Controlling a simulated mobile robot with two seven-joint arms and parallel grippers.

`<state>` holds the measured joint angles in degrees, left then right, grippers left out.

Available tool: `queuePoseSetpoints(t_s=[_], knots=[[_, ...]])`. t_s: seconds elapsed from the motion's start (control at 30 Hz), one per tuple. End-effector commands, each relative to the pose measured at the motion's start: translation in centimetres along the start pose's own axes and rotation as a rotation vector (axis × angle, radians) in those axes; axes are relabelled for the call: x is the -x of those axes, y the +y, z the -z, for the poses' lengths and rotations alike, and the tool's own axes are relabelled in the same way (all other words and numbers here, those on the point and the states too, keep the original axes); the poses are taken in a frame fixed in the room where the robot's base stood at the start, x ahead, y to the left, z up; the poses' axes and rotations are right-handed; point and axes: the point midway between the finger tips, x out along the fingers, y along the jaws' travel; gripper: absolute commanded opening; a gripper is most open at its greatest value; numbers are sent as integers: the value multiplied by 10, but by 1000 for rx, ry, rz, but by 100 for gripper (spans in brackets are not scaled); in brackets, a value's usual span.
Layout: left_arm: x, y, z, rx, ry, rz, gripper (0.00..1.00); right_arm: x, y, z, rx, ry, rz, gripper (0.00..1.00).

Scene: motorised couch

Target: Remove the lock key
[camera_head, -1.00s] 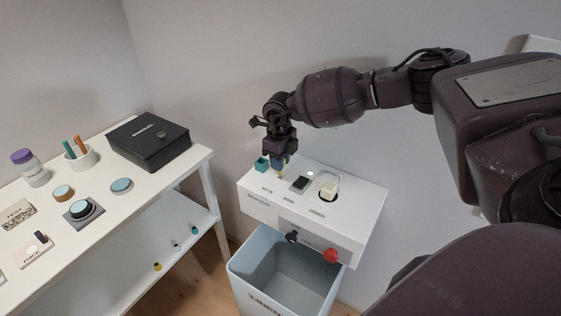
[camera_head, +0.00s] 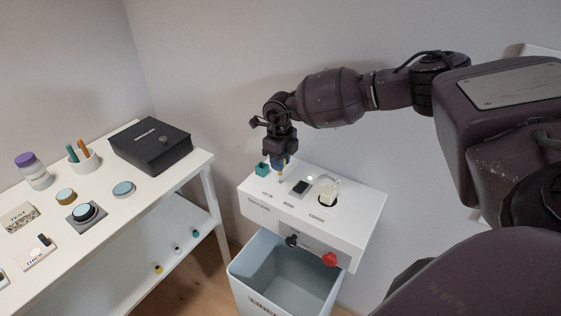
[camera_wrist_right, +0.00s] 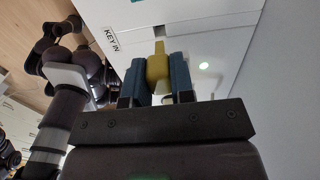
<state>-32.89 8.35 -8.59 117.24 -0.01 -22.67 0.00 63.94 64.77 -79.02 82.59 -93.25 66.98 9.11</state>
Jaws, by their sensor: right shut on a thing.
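The lock key (camera_wrist_right: 158,68) is yellow and sits between the blue fingers of my right gripper (camera_wrist_right: 158,80) in the right wrist view. In the head view this gripper (camera_head: 280,161) is above the back left part of the white control box (camera_head: 350,210), with a bit of the key showing below it. The key's narrow end points at a dark slot (camera_wrist_right: 155,30) beside the "KEY IN" label (camera_wrist_right: 112,41). I cannot tell whether its tip is inside the slot or just clear of it. My left gripper is not in view.
A bin (camera_head: 250,275) stands below. A white table (camera_head: 105,205) with several items is at left.

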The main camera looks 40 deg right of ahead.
Motion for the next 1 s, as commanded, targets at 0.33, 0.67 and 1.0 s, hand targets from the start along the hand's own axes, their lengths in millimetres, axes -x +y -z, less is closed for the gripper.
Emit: queuePoseSetpoints(t_s=[0.33,0.67,1.0], knots=[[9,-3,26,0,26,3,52,33,0,-1,0,-5,1,0],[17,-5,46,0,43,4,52,59,0,0,0,-4,1,0],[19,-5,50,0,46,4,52,64,0,0,0,-1,0,0]])
